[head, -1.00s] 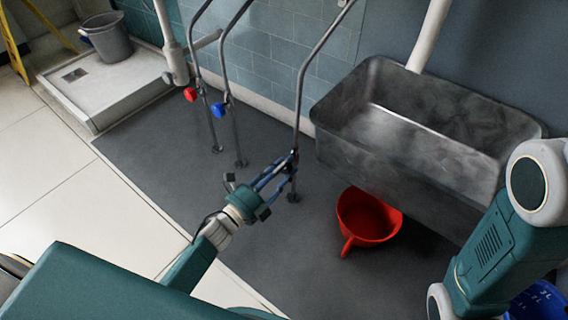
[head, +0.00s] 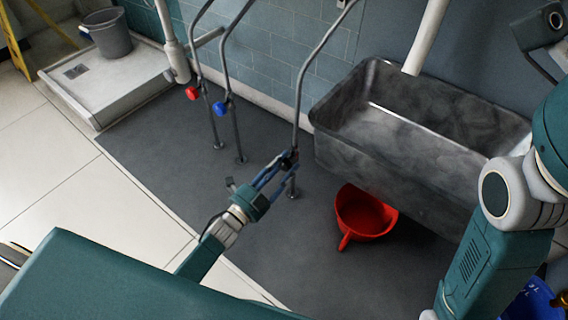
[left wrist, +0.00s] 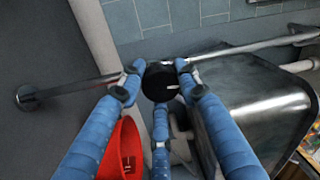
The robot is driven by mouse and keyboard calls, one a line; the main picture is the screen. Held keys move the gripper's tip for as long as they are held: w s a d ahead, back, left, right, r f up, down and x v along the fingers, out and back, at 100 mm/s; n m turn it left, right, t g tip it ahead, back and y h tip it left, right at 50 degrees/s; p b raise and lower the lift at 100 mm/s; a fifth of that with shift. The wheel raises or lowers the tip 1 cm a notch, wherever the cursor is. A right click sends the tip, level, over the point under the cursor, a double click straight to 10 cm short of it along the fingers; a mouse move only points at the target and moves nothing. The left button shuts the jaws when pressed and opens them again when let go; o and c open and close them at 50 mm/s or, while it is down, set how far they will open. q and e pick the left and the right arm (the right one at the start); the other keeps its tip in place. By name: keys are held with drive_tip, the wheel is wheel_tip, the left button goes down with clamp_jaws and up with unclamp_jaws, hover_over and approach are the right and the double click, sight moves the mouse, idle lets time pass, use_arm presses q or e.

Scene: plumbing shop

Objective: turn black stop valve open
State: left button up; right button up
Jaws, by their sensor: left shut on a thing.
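The black stop valve (head: 290,158) sits on the rightmost grey pipe, left of the metal sink. In the left wrist view its round black knob (left wrist: 160,82) is in the middle, between my blue fingers. My left gripper (head: 282,166) is shut on the black knob, with fingers on its left and right sides and a third finger below. The fingers partly hide the valve in the head view. My right arm is at the right edge; a dark part at the top right may belong to its gripper, but its jaws cannot be made out.
Red (head: 192,93) and blue (head: 220,108) valves are on the pipes to the left. The metal sink (head: 345,150) is right of the black valve, with a red bucket (head: 362,213) on the floor below its edge. A grey bucket (head: 107,34) stands on the shower tray (head: 100,105).

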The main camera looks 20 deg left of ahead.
idle(0.3)
use_arm(q)
drive_tip(key=o, duration=1.2)
drive_tip(key=shift+c, duration=0.2)
drive_tip(key=shift+s, duration=0.1)
drive_tip(key=shift+s+a+f, duration=0.1)
drive_tip(key=shift+s+a, duration=0.05)
drive_tip(key=shift+s, duration=0.15)
drive_tip(key=r+v, duration=0.1)
drive_tip(key=v, duration=1)
drive_tip(key=shift+f, duration=0.5)
drive_tip(key=shift+a, duration=0.1)
